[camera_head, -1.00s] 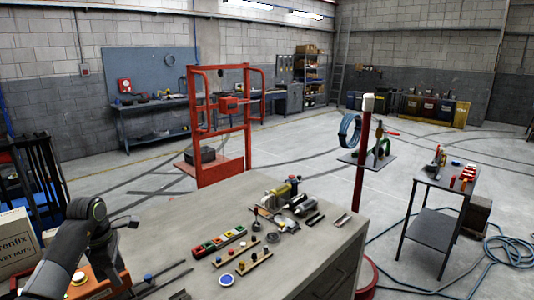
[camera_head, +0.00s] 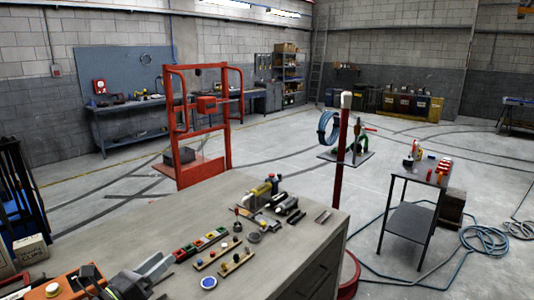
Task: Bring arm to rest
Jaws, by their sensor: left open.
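My left gripper (camera_head: 145,277) shows at the lower left of the head view, low over the near left part of the grey workbench (camera_head: 120,235). It is open, and I see nothing held in it. The rest of my left arm is mostly cut off by the bottom edge. An orange box (camera_head: 62,284) with a button lies just left of the gripper. My right gripper is not in view.
A red frame (camera_head: 198,125) stands behind. A side table (camera_head: 408,218) and blue hose (camera_head: 485,240) are at right.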

